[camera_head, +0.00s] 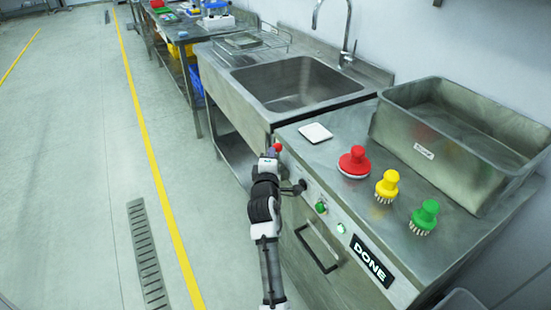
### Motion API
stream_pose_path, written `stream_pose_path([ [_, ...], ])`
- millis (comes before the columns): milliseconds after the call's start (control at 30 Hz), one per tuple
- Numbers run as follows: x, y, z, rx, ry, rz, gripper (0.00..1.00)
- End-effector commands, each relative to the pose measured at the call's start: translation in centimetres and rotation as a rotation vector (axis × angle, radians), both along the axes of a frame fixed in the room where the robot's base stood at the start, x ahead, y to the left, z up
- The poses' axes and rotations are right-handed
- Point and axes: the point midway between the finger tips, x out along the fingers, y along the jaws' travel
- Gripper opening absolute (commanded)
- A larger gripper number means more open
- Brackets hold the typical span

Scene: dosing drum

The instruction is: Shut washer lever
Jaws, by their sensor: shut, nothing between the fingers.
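The washer unit (322,270) is a steel cabinet at the lower right with a front handle (318,250) and a black "DONE" label (372,261). A small red ball (277,147), which looks like the tip of a lever, shows at the far left end of its front edge. The lever's shaft is hidden behind my gripper. My gripper (271,155) is at the end of my white and black arm, right by the red ball; I cannot tell whether they touch. Its fingers are small in view, and it is shut and empty. A black knob (299,187) is on the front panel, right of my wrist.
A green button (320,208) is on the panel. Red (354,162), yellow (387,186) and green (424,217) brushes, a white pad (315,132) and a steel bin (452,140) stand on top. A sink (298,85) lies beyond. The floor at left is clear.

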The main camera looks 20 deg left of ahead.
Motion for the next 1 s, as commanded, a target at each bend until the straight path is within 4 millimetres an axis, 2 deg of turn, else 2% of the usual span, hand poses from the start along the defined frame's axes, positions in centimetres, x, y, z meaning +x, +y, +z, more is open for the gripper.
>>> stream_pose_path([
  [333, 0.91, 0.04, 0.74, -0.002, -0.003, 0.000, 0.00],
  [1000, 1.16, -0.12, 0.89, -0.002, -0.006, -0.001, 0.00],
])
